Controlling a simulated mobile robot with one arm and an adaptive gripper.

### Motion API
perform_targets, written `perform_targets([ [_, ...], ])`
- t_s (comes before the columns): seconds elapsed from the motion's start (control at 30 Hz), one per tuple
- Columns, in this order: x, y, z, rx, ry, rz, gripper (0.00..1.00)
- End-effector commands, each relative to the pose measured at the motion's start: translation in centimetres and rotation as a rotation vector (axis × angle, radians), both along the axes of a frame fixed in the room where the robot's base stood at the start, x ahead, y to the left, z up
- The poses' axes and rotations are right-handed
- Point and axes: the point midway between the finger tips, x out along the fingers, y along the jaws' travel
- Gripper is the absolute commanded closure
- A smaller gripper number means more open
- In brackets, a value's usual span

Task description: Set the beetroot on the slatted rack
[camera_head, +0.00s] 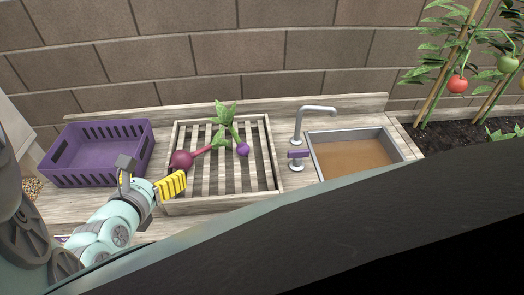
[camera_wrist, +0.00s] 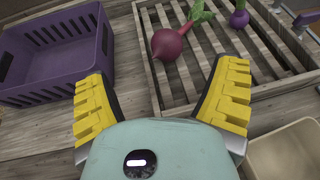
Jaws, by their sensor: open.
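The beetroot (camera_head: 181,160) is dark red with a pinkish stem and lies on the left part of the slatted rack (camera_head: 272,158). In the wrist view the beetroot (camera_wrist: 167,44) rests on the slats, apart from my gripper. My gripper (camera_head: 172,186) is at the rack's front left corner, with yellow pads. In the wrist view my gripper (camera_wrist: 163,105) is open, with nothing between its fingers. The rack (camera_wrist: 172,100) lies ahead and to the right of the fingers there.
A purple turnip-like vegetable (camera_head: 242,150) with green leaves also lies on the rack. An empty purple crate (camera_head: 100,177) stands to the left. A tap (camera_head: 298,125) and a basin (camera_head: 350,175) of brown water are to the right. A beige container (camera_wrist: 285,150) shows in the wrist view's lower right.

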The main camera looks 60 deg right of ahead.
Motion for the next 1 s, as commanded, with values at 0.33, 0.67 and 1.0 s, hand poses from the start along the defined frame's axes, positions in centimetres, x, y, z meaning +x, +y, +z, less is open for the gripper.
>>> perform_targets([
  [0.33,-0.4,0.6,0.2,0.0,0.006,0.003,0.14],
  [0.67,-0.3,1.6,-2.0,-0.204,0.483,0.143,0.14],
  [1.0,-2.1,0.5,10.7,-1.101,1.338,-0.189,0.14],
])
